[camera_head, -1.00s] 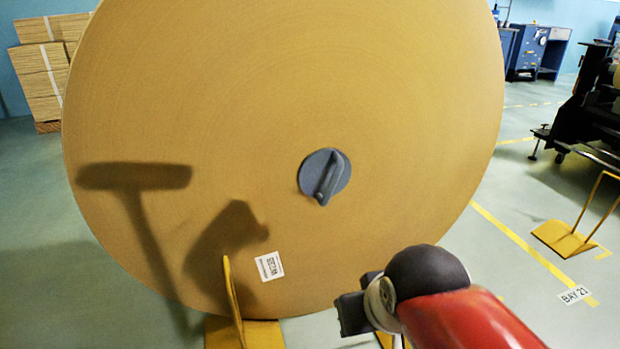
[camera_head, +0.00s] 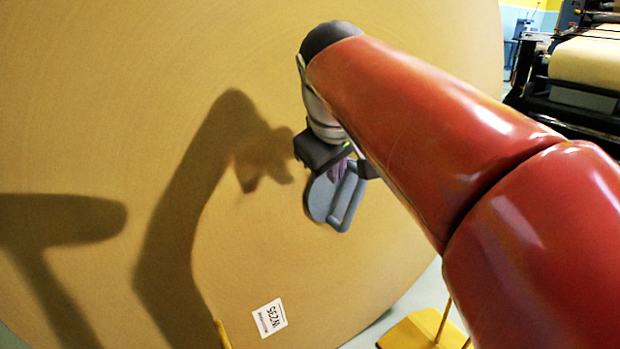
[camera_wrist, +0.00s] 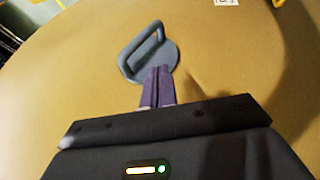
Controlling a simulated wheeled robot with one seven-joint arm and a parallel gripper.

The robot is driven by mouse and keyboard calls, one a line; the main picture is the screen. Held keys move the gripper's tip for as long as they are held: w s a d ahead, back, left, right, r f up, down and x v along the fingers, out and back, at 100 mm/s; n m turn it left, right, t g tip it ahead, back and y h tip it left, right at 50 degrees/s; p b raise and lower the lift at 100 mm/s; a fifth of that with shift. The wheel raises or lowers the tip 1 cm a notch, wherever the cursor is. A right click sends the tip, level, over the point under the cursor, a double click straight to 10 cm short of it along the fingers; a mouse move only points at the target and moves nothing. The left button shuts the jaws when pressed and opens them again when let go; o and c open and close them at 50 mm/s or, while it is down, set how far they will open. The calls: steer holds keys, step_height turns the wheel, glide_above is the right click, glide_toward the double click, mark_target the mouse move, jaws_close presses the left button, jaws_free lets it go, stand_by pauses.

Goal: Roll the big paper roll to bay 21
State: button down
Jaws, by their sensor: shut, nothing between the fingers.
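The big paper roll (camera_head: 220,60) stands on its rim, its flat tan face filling most of the head view and the wrist view (camera_wrist: 90,60). A grey round core plug with a bar handle (camera_head: 347,200) sits in its face; it also shows in the wrist view (camera_wrist: 150,52). My gripper (camera_head: 338,172) is at the plug, its fingers shut and empty. In the wrist view the purple fingertips (camera_wrist: 158,75) overlap the plug's lower edge beside the handle; I cannot tell whether they touch. The bay 21 floor sign is out of view.
A yellow chock with a handle (camera_head: 425,332) is on the floor at the lower right. A yellow bar tip (camera_head: 222,335) shows at the bottom, before the roll. A dark machine holding a paper roll (camera_head: 590,62) stands at the upper right. A white label (camera_head: 269,318) is on the roll's face.

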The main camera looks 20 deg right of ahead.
steer(key=w+d+f+b, duration=0.2)
steer(key=w+d+f, duration=0.3)
steer(key=f, duration=0.4)
steer(key=shift+w+d+b, duration=0.2)
steer(key=shift+w+b, duration=0.1)
